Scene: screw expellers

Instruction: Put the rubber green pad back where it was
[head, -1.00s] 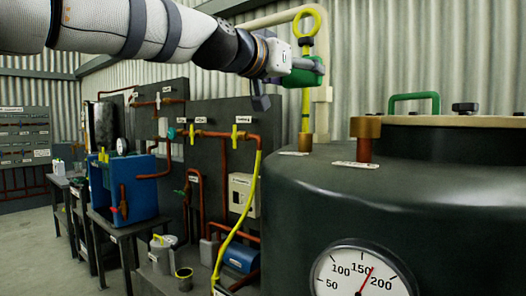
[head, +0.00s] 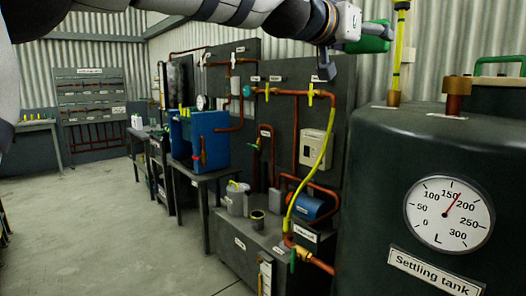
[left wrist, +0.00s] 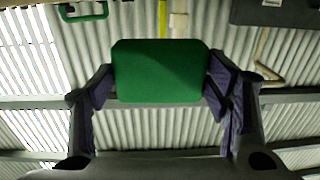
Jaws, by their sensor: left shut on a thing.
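The green rubber pad (head: 370,45) is held up in the air by my left gripper (head: 352,50), at the upper right of the head view. In the left wrist view the pad (left wrist: 160,70) is a flat rounded rectangle, gripped at its left and right edges by the two dark fingers of my left gripper (left wrist: 160,84). It appears clear of any surface. Part of it is hidden by the gripper in the head view. My right gripper is not in view.
The dark settling tank (head: 390,150) with a gauge (head: 449,214) stands at the right. A panel with copper pipes (head: 318,150), a yellow hose (head: 312,190) and a blue box (head: 207,140) on a table fill the middle. The floor (head: 90,220) at left is clear.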

